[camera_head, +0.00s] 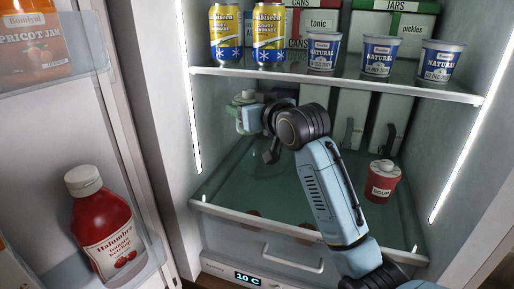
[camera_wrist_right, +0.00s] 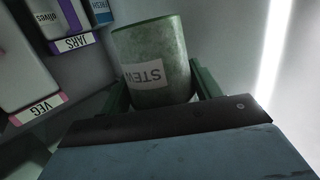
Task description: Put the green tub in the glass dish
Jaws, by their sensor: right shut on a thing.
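The green tub (camera_wrist_right: 150,55), with a white STEW label, is between the two fingers of my right gripper (camera_wrist_right: 160,88) in the right wrist view. The gripper is shut on it. In the head view my right arm reaches into the open fridge, and its gripper (camera_head: 246,112) is at the back left, above the lower shelf. The tub is mostly hidden there, with a pale top (camera_head: 244,97) showing. My left gripper is not in view.
A red soup tub (camera_head: 382,181) stands on the right of the lower shelf (camera_head: 225,187). Cans (camera_head: 268,35) and yogurt cups (camera_head: 380,56) line the upper shelf (camera_head: 300,79). Bins (camera_head: 352,118) stand at the back. The open door (camera_head: 140,150) holds ketchup (camera_head: 102,220).

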